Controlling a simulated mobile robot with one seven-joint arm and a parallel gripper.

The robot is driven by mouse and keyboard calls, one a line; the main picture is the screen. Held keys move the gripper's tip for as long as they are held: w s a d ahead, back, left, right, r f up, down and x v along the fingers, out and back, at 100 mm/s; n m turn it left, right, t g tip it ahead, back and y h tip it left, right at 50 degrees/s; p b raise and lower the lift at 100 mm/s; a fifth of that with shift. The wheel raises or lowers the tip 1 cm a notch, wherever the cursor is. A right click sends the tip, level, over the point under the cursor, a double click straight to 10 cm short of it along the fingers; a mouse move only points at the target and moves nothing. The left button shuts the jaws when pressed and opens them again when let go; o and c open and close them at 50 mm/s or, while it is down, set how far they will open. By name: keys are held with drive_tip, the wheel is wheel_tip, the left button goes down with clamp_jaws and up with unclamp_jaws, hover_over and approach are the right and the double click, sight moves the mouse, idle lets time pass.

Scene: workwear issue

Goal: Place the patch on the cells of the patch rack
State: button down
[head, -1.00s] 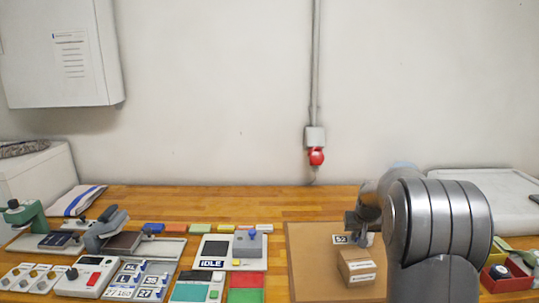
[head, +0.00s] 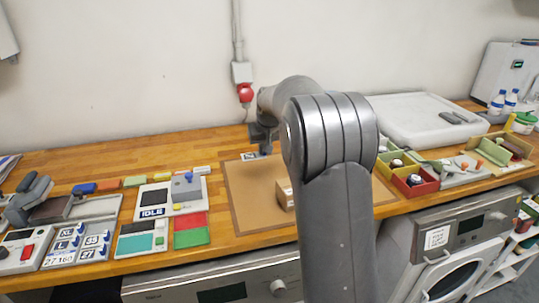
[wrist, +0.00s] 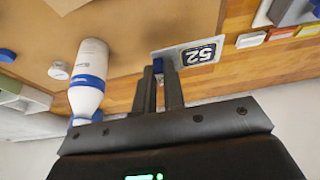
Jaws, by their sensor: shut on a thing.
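My gripper (wrist: 160,88) is shut on the patch, a small pale plate marked 52 (wrist: 196,54). In the head view the patch (head: 249,156) shows beside my gripper (head: 262,148), near the back edge of the brown mat (head: 232,200). What seems to be the patch rack (head: 72,236) is a pale board at the left with dark-blue size and number labels, such as XL, L and 35. It stands well left of my gripper. I cannot tell which of its cells are free.
A cardboard box (head: 286,194) sits on the mat, partly behind my arm. The device reading IDLE (head: 152,211) and red and green pads (head: 191,238) lie between mat and rack. The wrist view shows a white bottle with blue bands (wrist: 88,75). Bins (head: 415,186) stand right.

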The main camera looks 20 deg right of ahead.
drive_tip(key=w+a+n+y, duration=0.1)
drive_tip(key=a+n, duration=0.1)
drive_tip(key=a, duration=2.5)
drive_tip(key=s+a+n, duration=0.1)
drive_tip(key=s+a, duration=0.3)
drive_tip(key=a, duration=0.7)
drive_tip(key=s+a+n, duration=0.1)
drive_tip(key=s+a, duration=0.3)
drive_tip(key=a, duration=0.7)
drive_tip(key=shift+y, duration=0.4)
drive_tip(key=shift+w+a+f, duration=0.1)
drive_tip(key=shift+w+f, duration=0.05)
drive_tip(key=shift+f, duration=5.75)
drive_tip(key=shift+f, duration=0.2)
drive_tip(key=c, duration=1.4)
unclamp_jaws()
drive_tip(key=shift+c, duration=0.2)
drive_tip(key=shift+r, duration=0.1)
